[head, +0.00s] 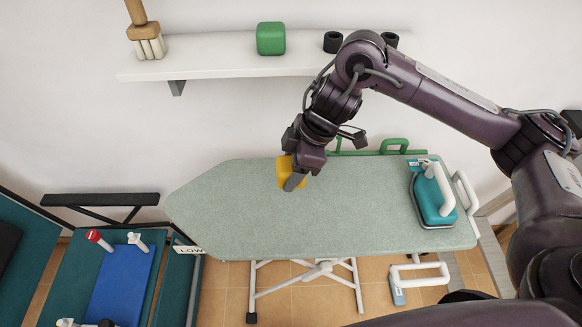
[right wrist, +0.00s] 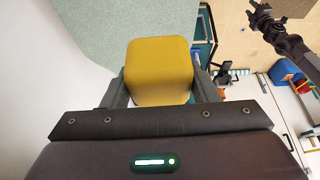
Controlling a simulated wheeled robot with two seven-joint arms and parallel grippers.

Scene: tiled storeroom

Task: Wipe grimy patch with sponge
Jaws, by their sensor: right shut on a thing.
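I cannot tell whether the sponge touches the board. No grimy patch shows clearly on the visible pale green surface; the arm and sponge hide part of it.
A teal iron (head: 430,200) stands at the board's right end. A wall shelf (head: 220,68) above holds a green block (head: 270,38), a brush (head: 146,40) and dark cups (head: 333,41). A teal cart (head: 100,270) with bottles stands at lower left. The board's left half is clear.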

